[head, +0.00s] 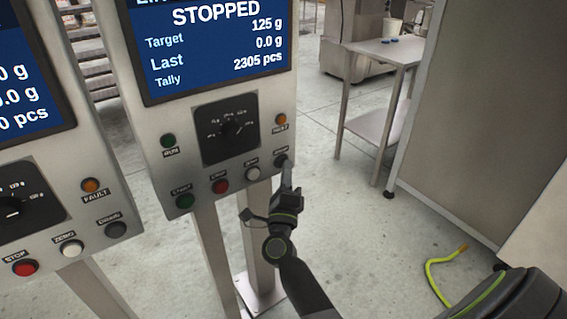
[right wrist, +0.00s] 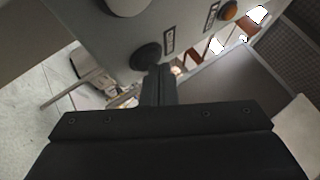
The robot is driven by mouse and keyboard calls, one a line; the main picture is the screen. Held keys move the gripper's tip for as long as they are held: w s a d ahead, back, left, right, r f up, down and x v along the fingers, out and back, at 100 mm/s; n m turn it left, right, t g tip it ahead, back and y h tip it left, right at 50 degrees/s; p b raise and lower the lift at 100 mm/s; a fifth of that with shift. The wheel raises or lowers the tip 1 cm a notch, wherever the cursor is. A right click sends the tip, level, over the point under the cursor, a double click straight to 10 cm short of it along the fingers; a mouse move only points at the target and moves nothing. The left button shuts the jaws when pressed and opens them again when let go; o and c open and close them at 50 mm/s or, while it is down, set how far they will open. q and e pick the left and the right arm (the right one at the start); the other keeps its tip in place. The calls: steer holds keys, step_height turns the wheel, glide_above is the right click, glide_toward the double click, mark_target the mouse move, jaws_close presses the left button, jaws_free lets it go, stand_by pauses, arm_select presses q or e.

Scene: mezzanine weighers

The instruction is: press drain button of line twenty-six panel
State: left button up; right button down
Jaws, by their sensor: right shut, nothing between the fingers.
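The middle panel (head: 150,130) has a screen (head: 215,45) reading STOPPED; its line title is cut off at the top edge. Its bottom row has a green start button (head: 184,201), a red stop button (head: 220,186), a white zero button (head: 252,174) and a black drain button (head: 281,160) at the right end. My right gripper (head: 288,172) is shut and empty, its tips at the drain button. In the right wrist view the tips (right wrist: 160,70) overlap the edge of the dark button (right wrist: 146,57); contact cannot be told. My left gripper is out of view.
A second panel (head: 95,160) stands at the left with its own black drain button (head: 115,230). A steel table (head: 385,50) stands behind at the right, beside a large grey cabinet (head: 480,110). A yellow hose (head: 432,275) lies on the floor at the right.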

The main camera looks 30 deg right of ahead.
steer(key=shift+w, duration=0.15)
stand_by(0.4)
steer(key=shift+s, duration=0.85)
steer(key=shift+s+d+p, duration=0.2)
steer(key=shift+s+p, duration=0.4)
steer(key=shift+s, duration=1.9)
